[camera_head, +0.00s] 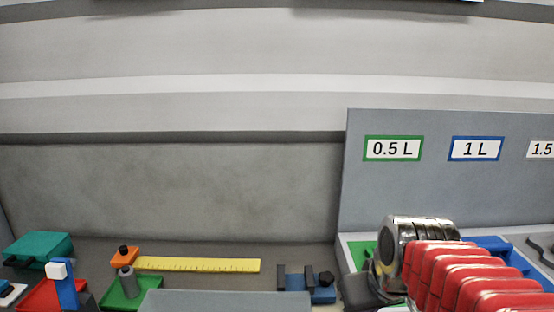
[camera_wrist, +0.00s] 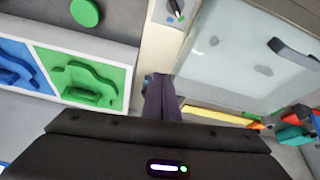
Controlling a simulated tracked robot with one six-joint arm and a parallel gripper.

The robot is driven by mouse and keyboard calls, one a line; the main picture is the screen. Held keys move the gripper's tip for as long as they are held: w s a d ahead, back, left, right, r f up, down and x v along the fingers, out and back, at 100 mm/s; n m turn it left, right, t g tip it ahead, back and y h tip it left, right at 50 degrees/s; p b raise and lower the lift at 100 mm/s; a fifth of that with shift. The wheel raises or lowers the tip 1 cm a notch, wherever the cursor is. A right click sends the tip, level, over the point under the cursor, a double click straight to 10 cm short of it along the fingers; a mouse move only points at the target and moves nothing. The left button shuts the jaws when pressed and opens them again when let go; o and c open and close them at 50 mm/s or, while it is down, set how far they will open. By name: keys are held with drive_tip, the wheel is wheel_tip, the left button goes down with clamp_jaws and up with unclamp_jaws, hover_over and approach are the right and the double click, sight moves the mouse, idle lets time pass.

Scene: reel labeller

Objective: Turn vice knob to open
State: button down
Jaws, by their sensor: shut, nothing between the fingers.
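The vice (camera_head: 322,296) is a small blue block with dark upright jaws near the bottom edge of the head view, right of centre. Its black knob (camera_head: 326,278) sits on the right side of the vice. My gripper (camera_wrist: 162,80) shows in the wrist view as two dark fingers pressed together, with nothing between them. I cannot make out the vice or knob in the wrist view; the fingers and the dark gripper body cover part of that view. Whether the fingers touch the knob cannot be told.
A yellow ruler (camera_head: 200,265) lies left of the vice. A grey panel (camera_head: 230,302) is at the front. Orange (camera_head: 125,257), teal (camera_head: 40,247) and green (camera_head: 125,293) items stand at the left. A grey board with volume labels (camera_head: 420,195) rises at the right.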

drive_tip(key=s+f+m, duration=0.1)
drive_tip(key=s+f, duration=0.1)
drive_tip(key=s, duration=0.7)
drive_tip(key=shift+f+m+t, duration=0.2)
drive_tip(key=shift+m+t, duration=0.1)
drive_tip(key=shift+t, duration=0.1)
drive_tip(key=shift+s+a, duration=0.1)
